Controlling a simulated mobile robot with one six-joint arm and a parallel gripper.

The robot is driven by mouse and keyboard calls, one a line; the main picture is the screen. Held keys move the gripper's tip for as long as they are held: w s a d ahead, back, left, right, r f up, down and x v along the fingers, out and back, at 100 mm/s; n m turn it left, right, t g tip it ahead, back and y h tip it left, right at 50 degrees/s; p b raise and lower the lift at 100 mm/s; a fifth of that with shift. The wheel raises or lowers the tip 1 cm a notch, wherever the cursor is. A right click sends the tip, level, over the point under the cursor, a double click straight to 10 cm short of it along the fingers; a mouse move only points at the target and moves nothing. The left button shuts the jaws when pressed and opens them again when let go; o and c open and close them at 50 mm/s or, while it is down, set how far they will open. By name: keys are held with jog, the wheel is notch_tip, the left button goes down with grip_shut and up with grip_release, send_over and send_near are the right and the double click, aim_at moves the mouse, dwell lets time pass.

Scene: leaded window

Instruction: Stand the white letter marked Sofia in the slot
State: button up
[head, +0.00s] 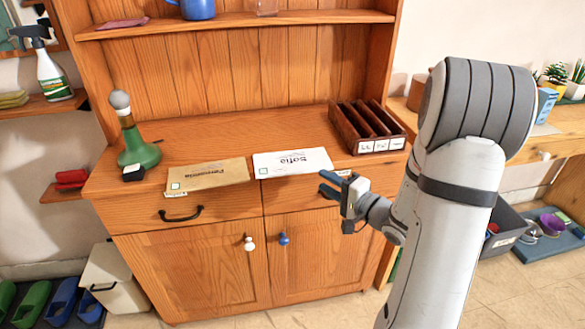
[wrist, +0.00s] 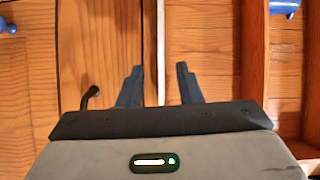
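The white letter marked Sofia (head: 300,161) lies flat on the cabinet's counter, its near edge at the front edge; its writing appears upside down in the head view. In the wrist view the letter (wrist: 161,40) shows edge-on as a thin white strip, lined up between the fingers. My gripper (head: 329,184) is open and empty, just in front of the letter's near right corner. The fingers (wrist: 160,88) stand apart on either side of the strip without visible contact. The dark wooden slot rack (head: 341,131) stands at the counter's right end, with small white labels too small to read.
A tan envelope (head: 210,175) lies left of the letter at the front edge. A green flask (head: 139,152) and a small dark block (head: 133,173) stand farther left. A shelf (head: 235,20) crosses above the counter. Bare counter (head: 240,135) lies behind the letters.

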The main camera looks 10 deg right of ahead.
aim_at(305, 171)
jog(key=shift+y, duration=0.3)
jog(key=x, duration=0.3)
jog(key=b+x, duration=0.1)
jog(key=x, duration=0.3)
jog(key=shift+a+f, duration=0.1)
jog(key=shift+a, duration=0.35)
jog(key=shift+c, duration=0.2)
jog(key=shift+d, duration=0.1)
grip_shut()
